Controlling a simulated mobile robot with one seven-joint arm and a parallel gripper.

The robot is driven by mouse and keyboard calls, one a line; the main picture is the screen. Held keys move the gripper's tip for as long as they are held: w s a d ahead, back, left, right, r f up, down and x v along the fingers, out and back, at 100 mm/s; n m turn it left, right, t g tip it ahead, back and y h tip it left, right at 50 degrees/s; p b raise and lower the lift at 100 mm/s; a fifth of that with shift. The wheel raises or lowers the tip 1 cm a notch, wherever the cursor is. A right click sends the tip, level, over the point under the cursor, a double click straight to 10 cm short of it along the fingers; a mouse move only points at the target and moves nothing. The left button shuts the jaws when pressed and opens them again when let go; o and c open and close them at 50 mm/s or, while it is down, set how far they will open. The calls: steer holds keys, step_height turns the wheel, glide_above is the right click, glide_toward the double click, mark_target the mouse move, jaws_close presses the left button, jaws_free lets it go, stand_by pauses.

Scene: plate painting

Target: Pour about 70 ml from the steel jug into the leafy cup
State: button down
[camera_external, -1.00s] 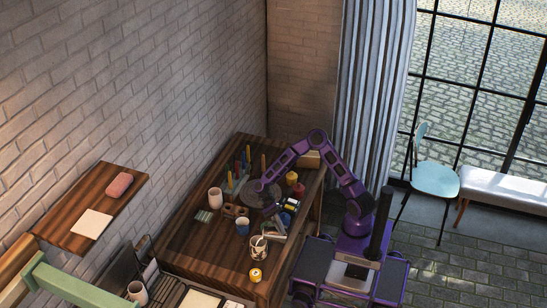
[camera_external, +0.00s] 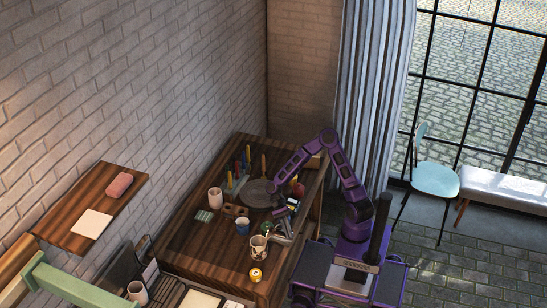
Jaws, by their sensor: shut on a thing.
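A metallic, patchy vessel, which I take for the steel jug (camera_external: 258,248), stands upright near the front right of the wooden table. My gripper (camera_external: 271,239) is low at its right side and shut on it. The jaws are small here and partly merge with the vessel. A pale cup (camera_external: 215,199) stands at the table's left edge, and a blue cup (camera_external: 242,226) stands left of my gripper. Leaf decoration is too small to make out, so I cannot tell which cup is the leafy one. The level inside the vessel is not visible.
A dark round disc (camera_external: 258,192) and a rack of coloured sticks (camera_external: 240,172) are at the back of the table (camera_external: 200,245). A yellow pot (camera_external: 255,275) stands in front of the vessel. Bare wood lies to the left of the vessel.

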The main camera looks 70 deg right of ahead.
steer(key=shift+s+d+f+n+t+p, duration=0.2)
steer(key=shift+s+f+n+t+p, duration=0.3)
steer(key=shift+n+t+p, duration=0.35)
stand_by(1.4)
steer(key=shift+s+d+f+n+t+y, duration=0.1)
steer(key=shift+s+f+n+t+y, duration=0.15)
steer(key=shift+f+t, duration=0.35)
steer(key=shift+s+d+f+n+t+y, duration=0.15)
steer(key=shift+f+n+t, duration=0.1)
steer(key=shift+f, duration=0.55)
step_height(320, 180, down, 7)
steer(key=s+d+n+t+y, duration=0.1)
steer(key=s+n+t, duration=0.2)
steer(key=shift+y, duration=0.4)
steer(key=shift+s+d+f+n+t+y+p, duration=0.1)
steer(key=shift+s+f+n+t+y+p, duration=0.15)
steer(key=shift+f+n+t, duration=0.35)
steer(key=shift+s+f+n+t+y+p, duration=0.15)
steer(key=shift+f+t+p, duration=0.15)
steer(key=shift+f, duration=0.5)
